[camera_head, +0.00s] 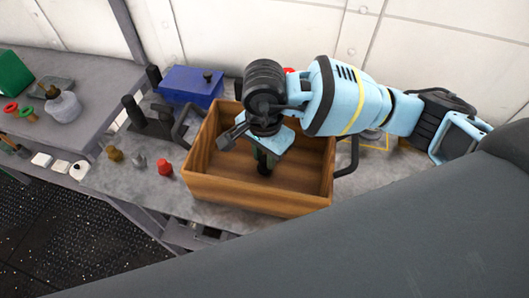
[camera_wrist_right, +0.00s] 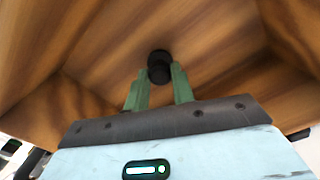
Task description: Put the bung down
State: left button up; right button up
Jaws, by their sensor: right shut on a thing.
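The bung (camera_wrist_right: 160,66) is a small black round piece between the tips of the green fingers of my right gripper (camera_wrist_right: 161,80) in the right wrist view. My right gripper (camera_head: 264,158) is shut on it and points down inside the wooden crate (camera_head: 250,196). In the head view the black bung (camera_head: 264,169) shows at the fingertips, partly hidden by them. I cannot tell whether it touches the crate floor. My left gripper is not in view.
The crate has black handles and stands on a grey bench (camera_head: 225,212). Left of it are a red piece (camera_head: 165,168), a grey piece (camera_head: 139,163) and a brass piece (camera_head: 115,154). A blue box (camera_head: 190,88) stands behind left. The crate floor around the bung looks clear.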

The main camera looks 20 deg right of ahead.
aim_at(264, 159)
jog(key=shift+f, duration=0.4)
jog(key=o, duration=1)
notch_tip(264, 159, up, 13)
jog(key=shift+f, duration=0.1)
dwell(0.4)
